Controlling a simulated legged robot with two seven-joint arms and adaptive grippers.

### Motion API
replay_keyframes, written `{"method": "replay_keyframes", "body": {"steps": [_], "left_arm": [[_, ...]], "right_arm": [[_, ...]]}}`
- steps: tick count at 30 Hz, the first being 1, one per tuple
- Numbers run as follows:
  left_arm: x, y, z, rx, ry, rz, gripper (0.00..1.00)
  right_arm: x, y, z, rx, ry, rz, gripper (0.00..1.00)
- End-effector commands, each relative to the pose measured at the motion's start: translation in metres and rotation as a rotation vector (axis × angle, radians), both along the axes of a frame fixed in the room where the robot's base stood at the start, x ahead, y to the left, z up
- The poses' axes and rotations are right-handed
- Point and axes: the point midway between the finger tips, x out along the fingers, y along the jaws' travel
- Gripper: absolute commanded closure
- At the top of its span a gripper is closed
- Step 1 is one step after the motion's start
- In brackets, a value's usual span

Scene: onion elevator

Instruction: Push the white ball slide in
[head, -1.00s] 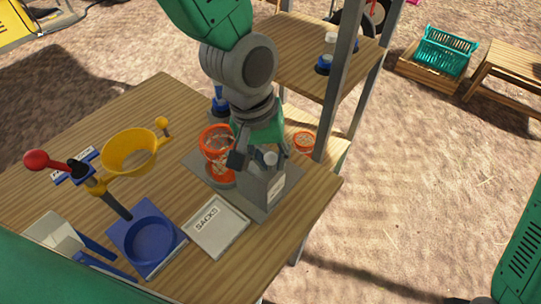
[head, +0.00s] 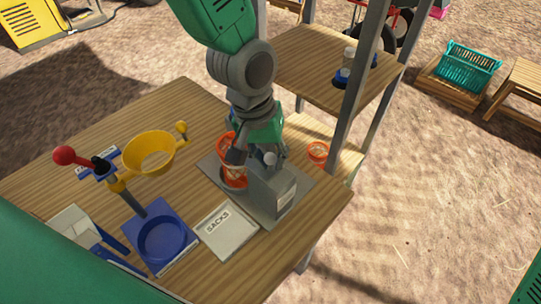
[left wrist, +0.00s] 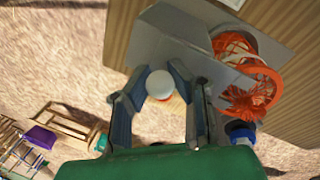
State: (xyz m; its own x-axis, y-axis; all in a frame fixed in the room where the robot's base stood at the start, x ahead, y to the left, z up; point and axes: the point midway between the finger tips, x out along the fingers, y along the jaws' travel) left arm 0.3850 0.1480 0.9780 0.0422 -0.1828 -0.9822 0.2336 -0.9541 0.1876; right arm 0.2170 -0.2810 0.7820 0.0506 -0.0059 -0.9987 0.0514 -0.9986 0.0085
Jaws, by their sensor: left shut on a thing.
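The white ball (head: 269,158) is at the top of a grey box (head: 272,192) on the wooden table; it also shows in the left wrist view (left wrist: 160,85). My left gripper (head: 255,155) reaches down from above, and its fingers are closed around the ball, one on each side in the left wrist view (left wrist: 163,90). The fingers hide part of the ball and of the slide beneath it. An orange net (head: 232,168) stands right beside the box, to its left. My right gripper is not in view.
A white tray marked SACKS (head: 227,232), a blue dish (head: 163,238) and a yellow funnel (head: 148,154) are on the table's left and front. A shelf post (head: 362,75) rises behind the box. Another orange net (head: 317,152) is to the right.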

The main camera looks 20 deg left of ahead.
Motion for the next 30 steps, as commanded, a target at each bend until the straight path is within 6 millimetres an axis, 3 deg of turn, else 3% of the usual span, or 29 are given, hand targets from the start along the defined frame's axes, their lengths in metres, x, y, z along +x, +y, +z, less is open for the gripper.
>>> {"method": "replay_keyframes", "body": {"steps": [12, 13, 14, 15, 30], "left_arm": [[0.0090, 0.0045, 0.0043, -0.010, -0.020, 0.003, 1.00], [0.0089, 0.0047, 0.0044, -0.009, -0.020, 0.003, 0.74], [0.0088, 0.0049, 0.0044, -0.009, -0.019, 0.003, 0.63], [0.0082, 0.0050, 0.0040, -0.008, -0.017, 0.003, 0.60], [0.0039, 0.0058, 0.0015, -0.005, -0.005, 0.001, 0.60]], "right_arm": [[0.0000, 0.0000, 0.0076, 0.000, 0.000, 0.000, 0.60], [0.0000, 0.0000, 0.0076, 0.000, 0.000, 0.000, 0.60], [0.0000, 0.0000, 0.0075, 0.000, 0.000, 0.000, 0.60], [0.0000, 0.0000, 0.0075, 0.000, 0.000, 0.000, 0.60], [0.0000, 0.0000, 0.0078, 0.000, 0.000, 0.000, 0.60]]}}
